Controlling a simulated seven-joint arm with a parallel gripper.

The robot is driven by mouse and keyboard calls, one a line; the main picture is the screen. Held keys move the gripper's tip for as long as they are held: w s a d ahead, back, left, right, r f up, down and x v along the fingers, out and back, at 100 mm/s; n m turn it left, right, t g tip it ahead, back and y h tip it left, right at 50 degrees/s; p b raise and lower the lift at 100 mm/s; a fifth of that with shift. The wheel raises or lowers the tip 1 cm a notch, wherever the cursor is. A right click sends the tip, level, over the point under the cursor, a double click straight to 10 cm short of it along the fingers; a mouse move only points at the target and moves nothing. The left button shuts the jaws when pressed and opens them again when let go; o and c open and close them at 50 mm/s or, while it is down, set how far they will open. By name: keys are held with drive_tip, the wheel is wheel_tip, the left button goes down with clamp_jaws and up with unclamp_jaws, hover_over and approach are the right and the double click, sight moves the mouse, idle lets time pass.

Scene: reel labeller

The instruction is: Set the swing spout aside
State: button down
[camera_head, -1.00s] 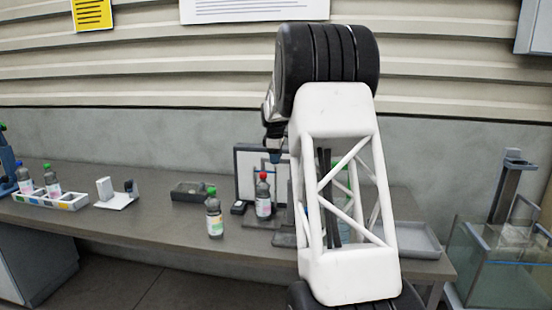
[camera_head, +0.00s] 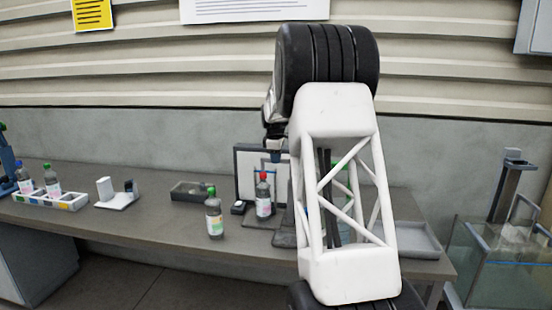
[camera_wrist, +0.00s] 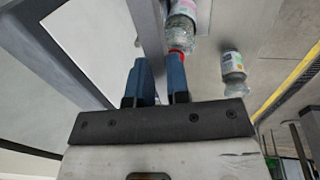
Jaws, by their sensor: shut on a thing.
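My gripper (camera_wrist: 159,78) shows two blue fingers in the wrist view, with a grey bar (camera_wrist: 146,30) running between them. The bar appears to be the swing spout, and the fingers are closed on it; the exact contact is hard to see. In the head view my gripper (camera_head: 276,152) is small and partly hidden by my arm, in front of the upright labeller frame (camera_head: 240,162). A bottle with a red cap (camera_head: 263,197) stands just below it. The red cap also shows close beyond the right finger in the wrist view (camera_wrist: 177,50).
A green-capped bottle (camera_head: 214,215) stands near the table's front edge. A dark grey box (camera_head: 190,190), a white stand (camera_head: 116,195) and a rack with bottles (camera_head: 70,202) are to the left. A grey tray (camera_head: 415,237) lies right of my arm.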

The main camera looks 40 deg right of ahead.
drive_tip(key=shift+s+a, duration=0.1)
drive_tip(key=s+n+y, duration=0.3)
drive_tip(key=s+n, duration=0.5)
drive_tip(key=n, duration=0.8)
drive_tip(key=shift+s+n, duration=0.15)
drive_tip(key=shift+n, duration=0.15)
idle(0.5)
drive_tip(key=c, duration=1.1)
unclamp_jaws()
drive_tip(key=shift+r, duration=0.15)
